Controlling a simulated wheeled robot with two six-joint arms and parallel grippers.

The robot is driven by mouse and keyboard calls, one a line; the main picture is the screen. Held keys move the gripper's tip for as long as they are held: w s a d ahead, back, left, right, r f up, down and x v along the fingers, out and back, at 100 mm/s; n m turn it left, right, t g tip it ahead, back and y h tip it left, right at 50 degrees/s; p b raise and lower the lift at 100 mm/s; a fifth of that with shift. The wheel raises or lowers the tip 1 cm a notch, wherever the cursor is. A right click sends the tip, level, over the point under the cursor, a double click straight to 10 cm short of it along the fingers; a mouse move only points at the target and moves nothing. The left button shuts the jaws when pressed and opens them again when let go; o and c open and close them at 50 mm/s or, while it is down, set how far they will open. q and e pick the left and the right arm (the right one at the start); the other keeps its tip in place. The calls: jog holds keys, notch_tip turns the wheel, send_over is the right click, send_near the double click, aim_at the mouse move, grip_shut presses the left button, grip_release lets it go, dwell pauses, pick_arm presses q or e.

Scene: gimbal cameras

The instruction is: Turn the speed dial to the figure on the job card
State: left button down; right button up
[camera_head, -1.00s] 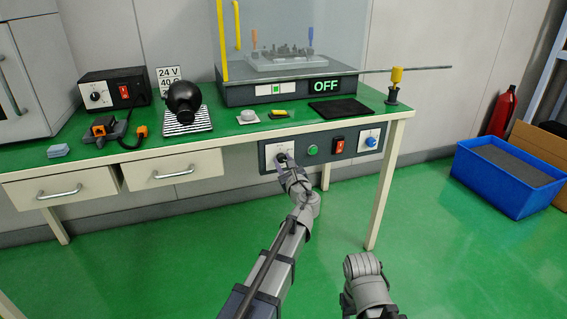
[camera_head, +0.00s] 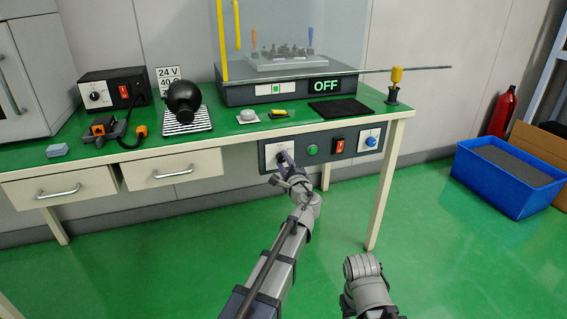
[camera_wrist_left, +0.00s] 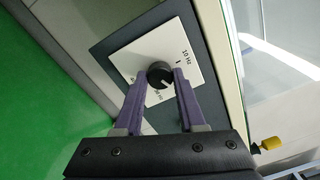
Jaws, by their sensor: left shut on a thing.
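The speed dial is a black knob (camera_wrist_left: 159,74) on a square white plate (camera_wrist_left: 183,45) at the left end of the panel under the bench. In the left wrist view the knob has a pale pointer mark. A white card (camera_head: 168,76) at the back of the bench reads 24 V, with a second line partly hidden. My right gripper is not in view.
The panel (camera_head: 325,158) also carries a green button (camera_head: 312,151), a red switch (camera_head: 338,146) and a blue knob (camera_head: 372,138). Above stands a clear-guarded machine (camera_head: 290,90) with a display reading OFF. A blue bin (camera_head: 505,180) is on the floor at right.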

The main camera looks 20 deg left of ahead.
pick_arm(q)
jog(key=shift+n, duration=0.6)
jog(key=c, duration=0.5)
grip_release()
jog(key=shift+s, duration=0.15)
jog(key=v, duration=0.7)
jog(key=shift+s+d, duration=0.25)
jog(key=shift+s+f+n, duration=0.1)
jog(key=shift+f+n, duration=0.05)
jog(key=shift+n, duration=0.15)
